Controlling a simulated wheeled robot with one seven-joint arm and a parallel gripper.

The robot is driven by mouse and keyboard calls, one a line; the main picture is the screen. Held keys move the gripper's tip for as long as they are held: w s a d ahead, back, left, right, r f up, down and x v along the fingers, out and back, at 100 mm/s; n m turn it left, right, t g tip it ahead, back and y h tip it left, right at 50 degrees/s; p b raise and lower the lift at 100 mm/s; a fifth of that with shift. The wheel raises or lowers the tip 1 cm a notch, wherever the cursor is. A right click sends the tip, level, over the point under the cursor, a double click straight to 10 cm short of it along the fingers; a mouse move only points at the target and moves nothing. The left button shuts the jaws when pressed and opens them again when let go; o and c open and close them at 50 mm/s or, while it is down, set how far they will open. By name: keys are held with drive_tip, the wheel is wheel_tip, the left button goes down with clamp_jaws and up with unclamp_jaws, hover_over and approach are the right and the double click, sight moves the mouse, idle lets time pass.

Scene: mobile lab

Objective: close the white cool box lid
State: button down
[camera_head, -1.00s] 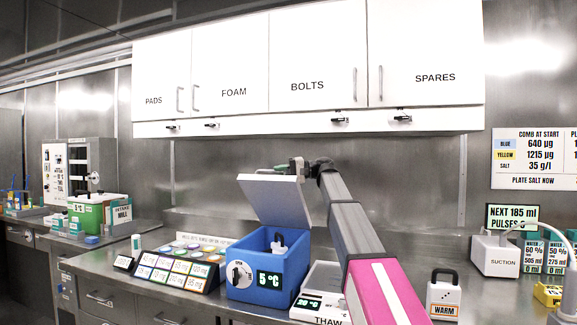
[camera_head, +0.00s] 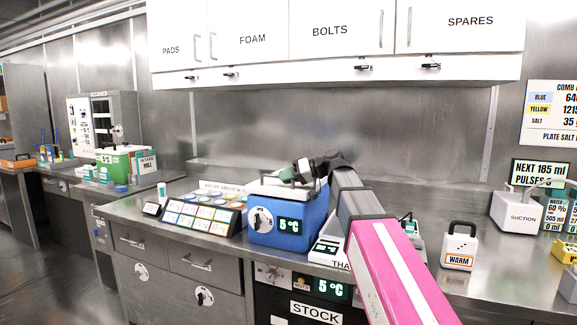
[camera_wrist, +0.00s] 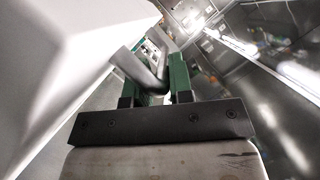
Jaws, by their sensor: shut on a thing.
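The cool box (camera_head: 283,222) is blue with a dial and a 5 °C display on its front, and stands on the steel bench. Its pale white-grey lid (camera_head: 262,187) lies low over the box top, close to level; I cannot tell whether it touches the rim all round. My gripper (camera_head: 287,174) is at the lid's top, its green fingers shut on the lid's grey handle. In the wrist view, the fingers (camera_wrist: 152,80) close around the handle bar (camera_wrist: 138,68), with the white lid (camera_wrist: 60,60) filling the left. The box's inside is hidden.
A rack of labelled tiles (camera_head: 203,215) stands left of the box. A THAW scale (camera_head: 328,252) sits close on its right, partly behind my arm, and a WARM block (camera_head: 459,247) farther right. White cupboards (camera_head: 330,45) hang above.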

drive_tip(key=shift+s+a+f, duration=0.1)
drive_tip(key=shift+s+f, duration=0.5)
drive_tip(key=shift+f, duration=0.25)
drive_tip(key=c, duration=1.1)
unclamp_jaws()
drive_tip(key=shift+w, duration=0.1)
drive_tip(key=v, duration=1.1)
drive_tip(key=shift+a, duration=0.1)
